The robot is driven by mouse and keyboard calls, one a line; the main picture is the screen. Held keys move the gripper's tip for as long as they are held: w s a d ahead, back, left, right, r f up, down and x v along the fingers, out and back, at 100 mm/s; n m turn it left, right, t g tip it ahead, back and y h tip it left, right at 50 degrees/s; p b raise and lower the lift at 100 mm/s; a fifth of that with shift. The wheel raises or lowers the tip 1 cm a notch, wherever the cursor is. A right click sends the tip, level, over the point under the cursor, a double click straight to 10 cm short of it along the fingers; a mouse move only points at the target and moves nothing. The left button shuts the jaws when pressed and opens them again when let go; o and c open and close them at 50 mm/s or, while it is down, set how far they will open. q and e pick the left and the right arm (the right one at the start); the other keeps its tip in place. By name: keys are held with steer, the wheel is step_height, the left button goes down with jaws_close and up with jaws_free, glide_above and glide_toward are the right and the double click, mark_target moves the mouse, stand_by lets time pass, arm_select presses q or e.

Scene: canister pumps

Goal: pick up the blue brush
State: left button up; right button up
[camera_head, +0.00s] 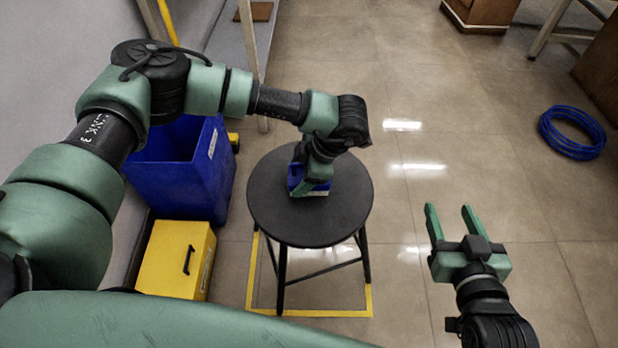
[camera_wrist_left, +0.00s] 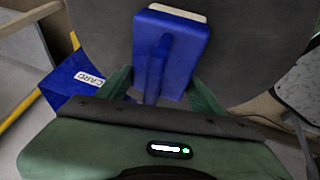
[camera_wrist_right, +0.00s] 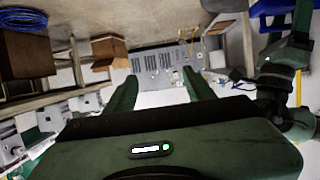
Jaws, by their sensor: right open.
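The blue brush (camera_head: 295,178) lies on the round black stool (camera_head: 270,212), partly hidden by my left gripper (camera_head: 311,183) in the head view. In the left wrist view, the brush (camera_wrist_left: 180,50) shows a blue block with a pale strip along its far edge and a blue handle toward me. My left gripper is over the stool. Its two green fingers stand apart on either side of the brush handle, with a gap on each side. My right gripper (camera_head: 453,212) is open and empty, over the floor right of the stool.
A blue bin (camera_head: 185,175) and a yellow case (camera_head: 175,262) stand left of the stool. A yellow floor outline (camera_head: 340,313) surrounds the stool legs. A coiled blue hose (camera_head: 572,132) lies at the right. The floor between stool and hose is clear.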

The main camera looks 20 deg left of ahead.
arm_select(q)
steer(key=c, duration=0.8)
steer(key=shift+o, duration=0.2)
steer(key=shift+r, duration=0.1)
steer(key=shift+r, duration=0.2)
step_height(320, 180, up, 8)
steer(key=shift+w+r+p, duration=0.1)
steer(key=shift+r+p, duration=0.05)
steer(key=shift+p, duration=1)
step_height(320, 180, up, 11)
steer(key=p, duration=0.1)
steer(key=shift+p, duration=0.35)
arm_select(e)
steer(key=s+d+f+g+h, duration=0.1)
steer(key=s+d+f+g, duration=0.2)
steer(key=s+f+g, duration=0.2)
steer(key=s+d+f+g+h, duration=0.1)
steer(key=s+f+g, duration=0.4)
steer(key=s, duration=0.6)
steer(key=shift+d+f+m+h, duration=0.35)
steer(key=shift+d+f, duration=0.2)
steer(key=shift+d, duration=0.35)
